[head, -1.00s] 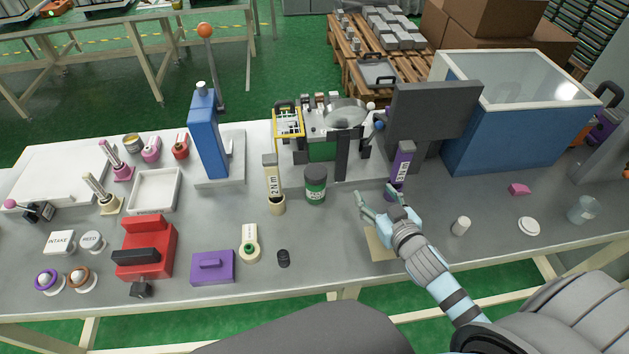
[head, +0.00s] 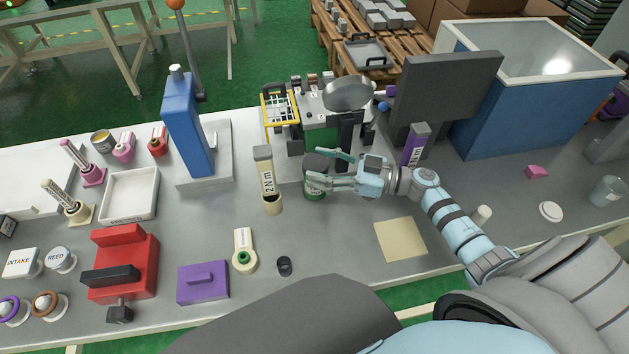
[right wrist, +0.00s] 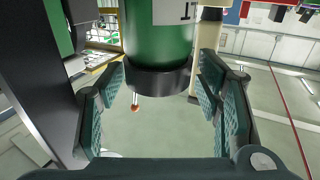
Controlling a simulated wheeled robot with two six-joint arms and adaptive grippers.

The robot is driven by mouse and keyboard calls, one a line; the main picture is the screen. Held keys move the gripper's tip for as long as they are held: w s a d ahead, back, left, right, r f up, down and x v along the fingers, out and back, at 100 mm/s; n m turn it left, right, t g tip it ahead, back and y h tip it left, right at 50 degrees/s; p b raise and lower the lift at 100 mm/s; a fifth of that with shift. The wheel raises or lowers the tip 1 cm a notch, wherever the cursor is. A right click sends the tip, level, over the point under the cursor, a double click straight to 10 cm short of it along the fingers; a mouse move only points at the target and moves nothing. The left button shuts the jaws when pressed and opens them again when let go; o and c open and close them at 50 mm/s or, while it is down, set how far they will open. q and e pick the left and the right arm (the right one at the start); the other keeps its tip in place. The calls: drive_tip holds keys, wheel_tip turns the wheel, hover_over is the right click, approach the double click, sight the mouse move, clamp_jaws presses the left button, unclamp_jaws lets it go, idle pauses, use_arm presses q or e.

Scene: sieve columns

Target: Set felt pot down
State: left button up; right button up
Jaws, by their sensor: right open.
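The felt pot, a green cylinder with a dark lid (head: 314,195), stands on the grey table in front of the machine in the head view. My right gripper (head: 318,167) reaches it from the right. Its two fingers are open, one on each side of the pot. In the right wrist view the green pot (right wrist: 158,42) with its dark end band lies between the spread finger pads, with gaps visible on both sides. The fingers hide part of the pot in the head view. My left gripper is not in view.
A beige square mat (head: 401,240) lies bare at the front right. A cream holder labelled 2 Nm (head: 267,182) stands close left of the pot. A purple labelled bottle (head: 415,145) and dark screen (head: 445,95) stand behind my right arm. Table around the mat is mostly free.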

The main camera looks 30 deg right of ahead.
drive_tip(key=shift+w+a, duration=0.5)
drive_tip(key=shift+w, duration=0.05)
drive_tip(key=shift+w+a+f, duration=0.1)
drive_tip(key=shift+w+f, duration=0.05)
drive_tip(key=shift+w, duration=0.05)
drive_tip(key=shift+s, duration=0.15)
drive_tip(key=c, duration=1.3)
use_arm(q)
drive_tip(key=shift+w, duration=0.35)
use_arm(e)
drive_tip(key=shift+c, duration=0.2)
